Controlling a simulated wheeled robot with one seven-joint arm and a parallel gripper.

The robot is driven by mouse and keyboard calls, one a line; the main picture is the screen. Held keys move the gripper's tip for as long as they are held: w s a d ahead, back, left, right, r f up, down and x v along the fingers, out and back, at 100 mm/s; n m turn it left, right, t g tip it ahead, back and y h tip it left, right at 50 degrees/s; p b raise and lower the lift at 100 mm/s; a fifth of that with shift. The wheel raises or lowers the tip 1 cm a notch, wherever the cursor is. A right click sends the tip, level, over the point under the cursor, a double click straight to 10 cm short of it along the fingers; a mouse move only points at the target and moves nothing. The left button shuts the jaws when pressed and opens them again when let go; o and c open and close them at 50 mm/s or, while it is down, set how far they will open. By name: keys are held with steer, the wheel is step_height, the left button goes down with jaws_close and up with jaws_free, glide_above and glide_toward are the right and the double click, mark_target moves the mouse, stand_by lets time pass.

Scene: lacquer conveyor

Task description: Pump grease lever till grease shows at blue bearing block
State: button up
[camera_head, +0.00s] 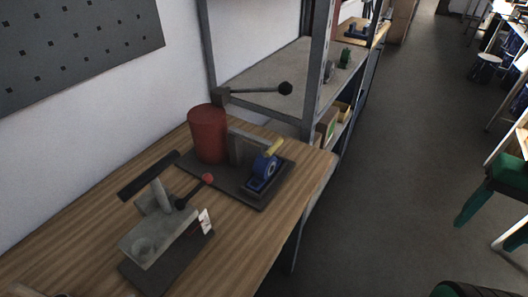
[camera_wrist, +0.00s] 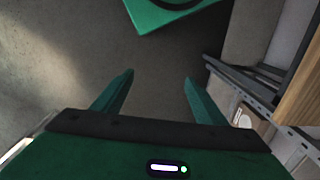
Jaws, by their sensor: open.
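A red drum (camera_head: 207,135) stands on a dark base plate at the back of the wooden bench. A grey lever (camera_head: 252,91) with a black ball at its end (camera_head: 285,88) sticks out to the right from a small block above the drum, roughly level. The blue bearing block (camera_head: 262,171) sits at the right of the same plate. A short yellow piece (camera_head: 274,148) lies at its top; I cannot tell whether it is grease.
A grey fixture (camera_head: 158,238) with a red-knobbed handle (camera_head: 207,179) stands at the front of the bench (camera_head: 95,218). A metal shelf (camera_head: 270,77) stands behind.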

jaws_close()
stand_by(1.8)
